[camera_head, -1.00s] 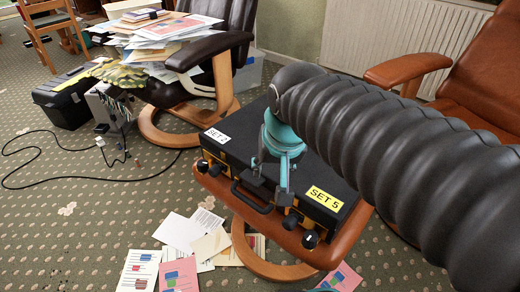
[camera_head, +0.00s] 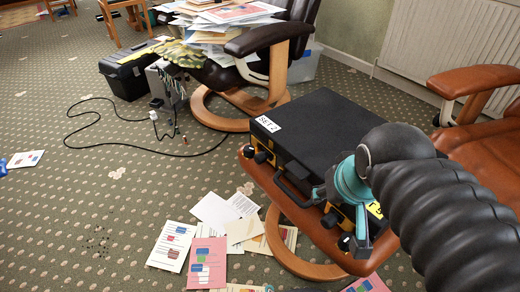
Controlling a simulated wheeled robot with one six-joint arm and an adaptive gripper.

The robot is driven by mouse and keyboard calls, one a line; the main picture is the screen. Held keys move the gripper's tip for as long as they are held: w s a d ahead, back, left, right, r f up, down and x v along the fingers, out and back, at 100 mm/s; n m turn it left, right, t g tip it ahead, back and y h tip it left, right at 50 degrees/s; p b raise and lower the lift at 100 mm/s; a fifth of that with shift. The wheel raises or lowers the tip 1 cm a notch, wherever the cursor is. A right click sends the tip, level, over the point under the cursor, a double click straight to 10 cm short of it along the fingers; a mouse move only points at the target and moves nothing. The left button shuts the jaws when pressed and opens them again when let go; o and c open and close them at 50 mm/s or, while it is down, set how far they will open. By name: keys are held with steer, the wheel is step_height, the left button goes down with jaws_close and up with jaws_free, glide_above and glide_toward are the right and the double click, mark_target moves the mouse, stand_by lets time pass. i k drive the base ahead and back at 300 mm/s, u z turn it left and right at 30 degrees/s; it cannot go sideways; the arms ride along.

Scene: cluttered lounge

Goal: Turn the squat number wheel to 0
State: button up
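A black case (camera_head: 310,125) lies flat on a brown leather footstool (camera_head: 262,178). Its front has a handle (camera_head: 290,190) and small dark knobs on yellow mounts near both ends. The left pair shows as an outer knob (camera_head: 249,151) and an inner knob (camera_head: 262,157). At the right end are an inner knob (camera_head: 331,219) and an outer knob (camera_head: 345,242). I cannot tell which is the squat number wheel, and no digit is readable. My gripper (camera_head: 341,213) is open, fingers apart, at the case's right front edge near the right knobs. Contact is unclear.
My arm hides the case's right side and most of its yellow label (camera_head: 375,210). A paper-laden chair (camera_head: 270,60) stands behind, and a brown armchair (camera_head: 470,150) is at right. Papers (camera_head: 205,262) and a cable (camera_head: 75,130) lie on the carpet. Open carpet is at left.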

mark_target(249, 151)
steer(key=k, duration=0.5)
steer(key=u, duration=1.85)
steer(key=i, duration=1.4)
steer(key=z, duration=2)
